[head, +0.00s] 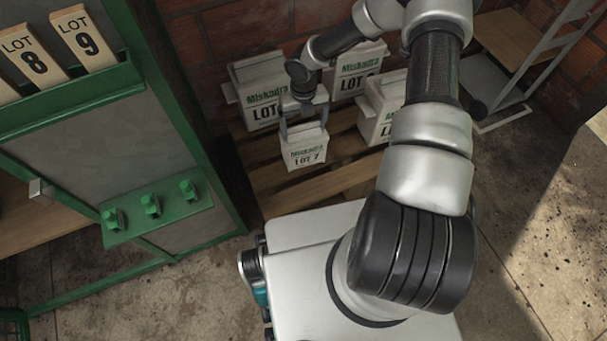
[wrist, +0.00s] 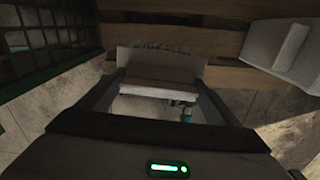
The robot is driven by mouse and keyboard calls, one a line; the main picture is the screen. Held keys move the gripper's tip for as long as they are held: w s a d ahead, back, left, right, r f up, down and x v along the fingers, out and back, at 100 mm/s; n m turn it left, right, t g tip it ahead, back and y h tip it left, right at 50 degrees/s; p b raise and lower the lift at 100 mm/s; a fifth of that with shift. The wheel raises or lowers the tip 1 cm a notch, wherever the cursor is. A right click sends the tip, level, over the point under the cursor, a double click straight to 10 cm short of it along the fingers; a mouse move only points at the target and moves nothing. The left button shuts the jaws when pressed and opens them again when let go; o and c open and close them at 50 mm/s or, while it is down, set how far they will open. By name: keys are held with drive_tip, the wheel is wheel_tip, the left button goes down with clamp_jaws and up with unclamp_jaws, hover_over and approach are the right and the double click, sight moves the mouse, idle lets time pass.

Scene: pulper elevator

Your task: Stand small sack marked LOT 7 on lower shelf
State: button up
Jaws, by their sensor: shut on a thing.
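The small white sack marked LOT 7 (head: 304,152) hangs upright below my gripper (head: 303,118), in front of the other sacks. My gripper is shut on its top. A low wooden shelf board (head: 38,217) shows inside the green frame at the left, partly hidden by the frame.
Several LOT-marked sacks, one at the left (head: 257,90), stand on the wooden pallet (head: 330,185) by the brick wall. The green rack (head: 90,95) holds wooden tags LOT 8 (head: 32,60) and LOT 9 (head: 82,38). Green knobs (head: 150,205) stick out of it. Open floor (head: 540,230) lies right.

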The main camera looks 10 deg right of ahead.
idle(0.3)
drive_tip(key=shift+f+b, duration=1.5)
drive_tip(key=shift+f, duration=3.45)
drive_tip(key=shift+f, duration=0.15)
drive_tip(key=o, duration=2)
